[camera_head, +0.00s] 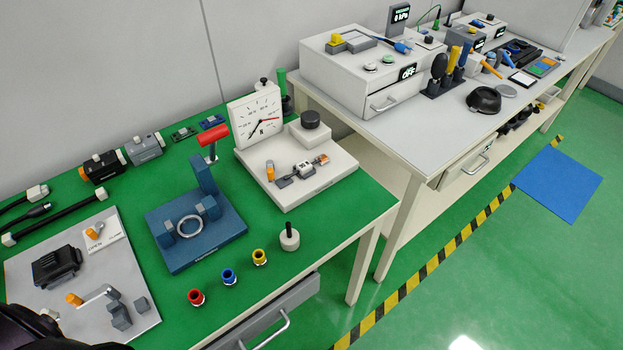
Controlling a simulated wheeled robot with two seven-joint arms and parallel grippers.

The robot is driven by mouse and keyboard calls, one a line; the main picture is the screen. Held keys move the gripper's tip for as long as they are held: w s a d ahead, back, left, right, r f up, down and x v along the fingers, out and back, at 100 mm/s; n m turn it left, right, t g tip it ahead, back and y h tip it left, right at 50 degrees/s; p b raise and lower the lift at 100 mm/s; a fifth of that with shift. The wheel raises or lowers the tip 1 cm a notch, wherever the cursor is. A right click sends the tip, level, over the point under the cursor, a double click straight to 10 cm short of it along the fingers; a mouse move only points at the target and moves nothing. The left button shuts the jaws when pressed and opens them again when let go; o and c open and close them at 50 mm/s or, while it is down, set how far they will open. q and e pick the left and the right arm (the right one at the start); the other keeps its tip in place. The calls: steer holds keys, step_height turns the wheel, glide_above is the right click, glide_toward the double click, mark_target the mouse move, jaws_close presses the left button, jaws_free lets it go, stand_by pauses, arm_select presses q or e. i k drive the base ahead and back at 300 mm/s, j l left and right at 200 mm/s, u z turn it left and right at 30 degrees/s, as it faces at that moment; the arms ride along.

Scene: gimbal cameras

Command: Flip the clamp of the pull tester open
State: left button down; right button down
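A small grey metal clamp (303,169) sits on the front of the base. An orange-tipped lever (270,171) stands upright at its left end, and another orange piece shows at its right end. The clamp's jaws are too small to tell open from shut. Neither gripper is in view; a dark rounded part at the bottom left corner seems to be mine.
A blue press (225,224) with a red handle stands left of the tester. A grey board (30,265) with a black block and an orange-tipped lever lies further left. Red, blue and yellow fittings and a peg (289,238) stand near the front edge. A white bench is at right.

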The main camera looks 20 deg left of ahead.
mark_target(270, 164)
steer(key=u, duration=0.35)
steer(key=i+l+u, duration=0.1)
steer(key=l+u, duration=0.3)
steer(key=l, duration=0.25)
steer(key=l+u, duration=0.4)
steer(key=l, duration=1.2)
steer(key=l+u, duration=0.15)
steer(key=l, duration=0.75)
steer(key=k, duration=0.05)
